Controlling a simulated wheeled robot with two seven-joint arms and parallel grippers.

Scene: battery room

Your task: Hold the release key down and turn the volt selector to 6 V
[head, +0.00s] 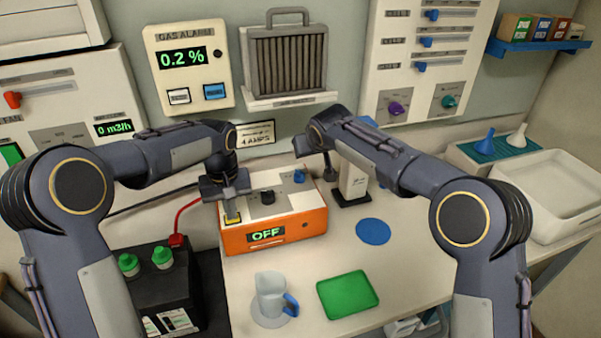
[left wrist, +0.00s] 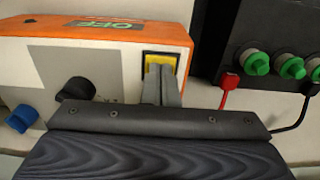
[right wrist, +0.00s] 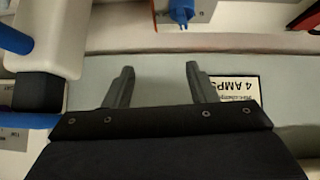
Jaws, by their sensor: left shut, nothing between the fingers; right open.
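The charger is an orange box (head: 290,232) with a pale top panel and a green "OFF" display (head: 266,234). My left gripper (head: 232,212) is shut and empty, its tips at the yellow key (left wrist: 158,60) in a black frame; I cannot tell how far the key is pressed. A black knob (head: 267,197) sits mid-panel and also shows in the left wrist view (left wrist: 78,90). A blue knob (head: 299,176) is at the panel's back right; it shows in the right wrist view (right wrist: 181,12). My right gripper (right wrist: 160,78) is open and empty near the blue knob. The panel markings are unreadable.
A white bottle-like device (head: 353,182) on a black base stands right of the charger. A black battery (head: 165,285) with green caps and a red clamp is at left.

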